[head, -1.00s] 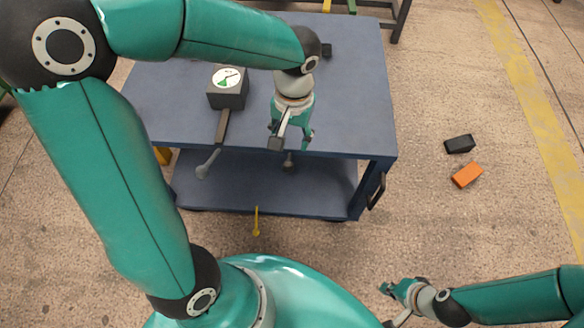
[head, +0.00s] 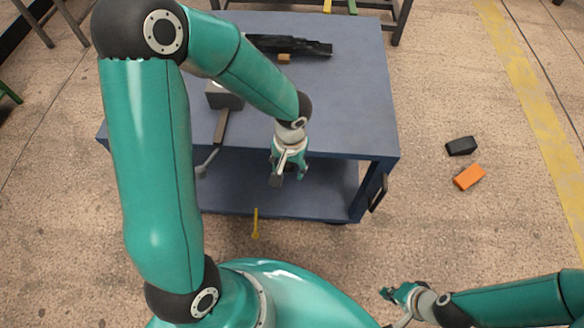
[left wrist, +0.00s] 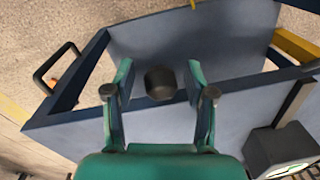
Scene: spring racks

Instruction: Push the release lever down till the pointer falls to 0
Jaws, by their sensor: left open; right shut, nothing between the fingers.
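The dark gauge box (head: 224,96) stands on the blue cart. My left arm covers most of its dial, which shows in part at the corner of the left wrist view (left wrist: 290,170); the pointer cannot be read. A grey round-ended lever (head: 203,170) sticks out below the cart's front edge, under a dark bar from the box. A dark round knob (left wrist: 160,84), perhaps the release lever's end, shows between my left fingertips in the left wrist view; contact cannot be told. My left gripper (head: 289,174) is open at the cart's front edge. My right gripper (head: 389,293) is shut and empty, low at right.
The blue cart top (head: 345,100) is mostly bare; a long black object (head: 300,46) and a small orange block (head: 284,58) lie at its back. A yellow piece (head: 255,225) hangs by the lower shelf. Black (head: 461,146) and orange (head: 468,177) blocks lie on the floor at right.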

